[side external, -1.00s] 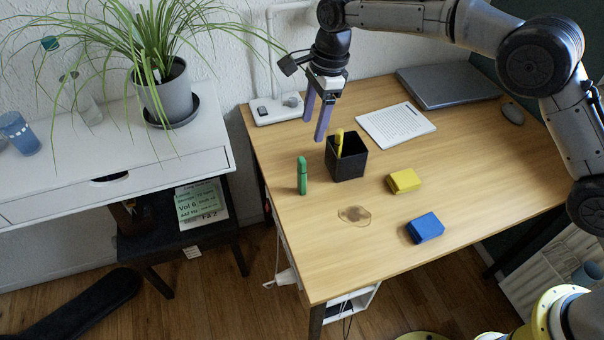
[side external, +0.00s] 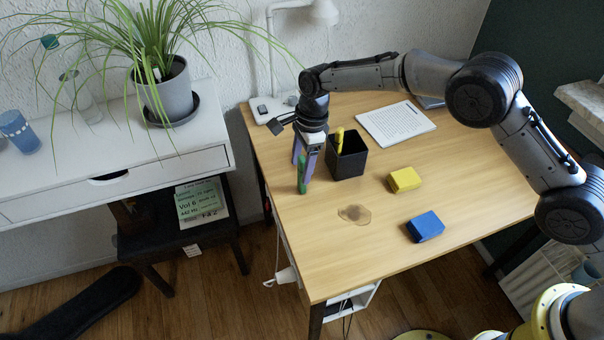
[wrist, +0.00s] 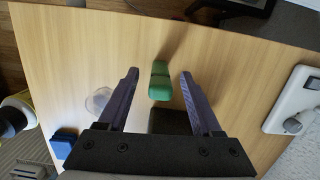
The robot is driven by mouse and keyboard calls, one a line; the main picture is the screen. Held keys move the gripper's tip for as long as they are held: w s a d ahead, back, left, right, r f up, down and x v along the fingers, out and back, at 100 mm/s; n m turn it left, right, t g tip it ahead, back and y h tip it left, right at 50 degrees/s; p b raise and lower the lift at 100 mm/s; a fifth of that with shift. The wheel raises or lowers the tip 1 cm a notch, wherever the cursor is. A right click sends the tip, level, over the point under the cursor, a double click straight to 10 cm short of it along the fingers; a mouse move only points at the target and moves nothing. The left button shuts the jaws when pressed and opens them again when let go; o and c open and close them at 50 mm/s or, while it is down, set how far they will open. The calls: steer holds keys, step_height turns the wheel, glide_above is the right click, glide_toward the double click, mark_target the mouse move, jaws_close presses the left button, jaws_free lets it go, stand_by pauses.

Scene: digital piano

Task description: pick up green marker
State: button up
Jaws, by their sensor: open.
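The green marker (side external: 302,178) stands upright on the wooden desk, left of the black pen cup, in the side external view. In the wrist view the green marker (wrist: 159,82) shows between the two finger lines, slightly beyond the tips' near parts. My gripper (side external: 303,168) is open and points down, with its purple fingers at the marker. The wrist view shows the open fingers (wrist: 159,80) on either side of the marker, with gaps to both. I see no contact.
The black pen cup (side external: 346,161) with a yellow marker (side external: 340,138) stands close to the right of my gripper.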

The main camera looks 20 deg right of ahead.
steer(key=shift+a+f, duration=0.2)
steer(key=shift+f, duration=0.95)
jaws_close()
